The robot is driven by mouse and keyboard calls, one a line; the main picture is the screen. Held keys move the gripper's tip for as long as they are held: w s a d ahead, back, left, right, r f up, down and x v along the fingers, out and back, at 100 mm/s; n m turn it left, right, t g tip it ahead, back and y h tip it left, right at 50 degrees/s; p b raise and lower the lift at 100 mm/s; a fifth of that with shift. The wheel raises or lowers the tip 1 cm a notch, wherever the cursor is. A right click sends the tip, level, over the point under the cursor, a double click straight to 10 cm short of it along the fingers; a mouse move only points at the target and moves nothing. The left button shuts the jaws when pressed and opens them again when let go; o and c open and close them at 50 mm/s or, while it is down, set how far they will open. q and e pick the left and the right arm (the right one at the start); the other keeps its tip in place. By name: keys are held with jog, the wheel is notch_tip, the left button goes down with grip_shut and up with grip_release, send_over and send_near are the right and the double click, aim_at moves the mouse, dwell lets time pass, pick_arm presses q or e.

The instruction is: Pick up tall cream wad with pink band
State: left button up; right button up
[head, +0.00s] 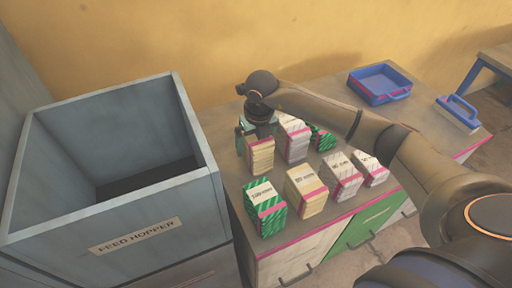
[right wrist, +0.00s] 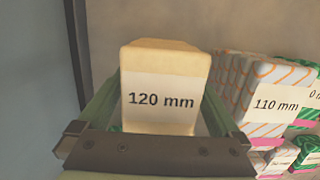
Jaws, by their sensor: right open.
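A tall cream wad with a pink band (head: 261,158) stands upright at the back left of the cabinet top. In the right wrist view its upper part (right wrist: 160,60) fills the middle, with a white label reading "120 mm"; its pink band is out of sight there. My right gripper (head: 257,131) is over this wad from above. In the right wrist view the open fingers of my right gripper (right wrist: 162,88) lie on either side of the wad. Whether either finger touches it I cannot tell. My left gripper is not in view.
A white-and-orange wad (head: 293,140), labelled "110 mm" (right wrist: 276,105), stands close to the right. A green wad (head: 265,208) and another cream wad (head: 306,192) stand in front. The feed hopper (head: 190,118) rises at left. A blue tray (head: 380,98) lies back right.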

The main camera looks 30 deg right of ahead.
aim_at(252, 145)
jog(key=shift+f, duration=0.1)
jog(key=c, duration=1.3)
jog(key=shift+c, duration=0.2)
jog(key=shift+r+p, duration=0.3)
jog(key=shift+r, duration=0.4)
jog(key=r, duration=0.3)
jog(key=shift+s+a+b, duration=0.2)
jog(key=shift+b, duration=0.2)
jog(key=s+a+r, duration=0.1)
jog(key=r, duration=0.1)
jog(key=s+r, duration=0.1)
jog(key=s+a+r, duration=0.1)
jog(key=s+r, duration=0.1)
jog(key=shift+a+r, duration=0.3)
jog(key=shift+r, duration=0.05)
jog(key=s+a+r, duration=0.3)
jog(key=s+a, duration=0.1)
jog(key=s, duration=0.3)
jog(key=shift+s+a+r, duration=0.15)
jog(key=shift+a+r, duration=0.1)
jog(key=shift+a, duration=0.1)
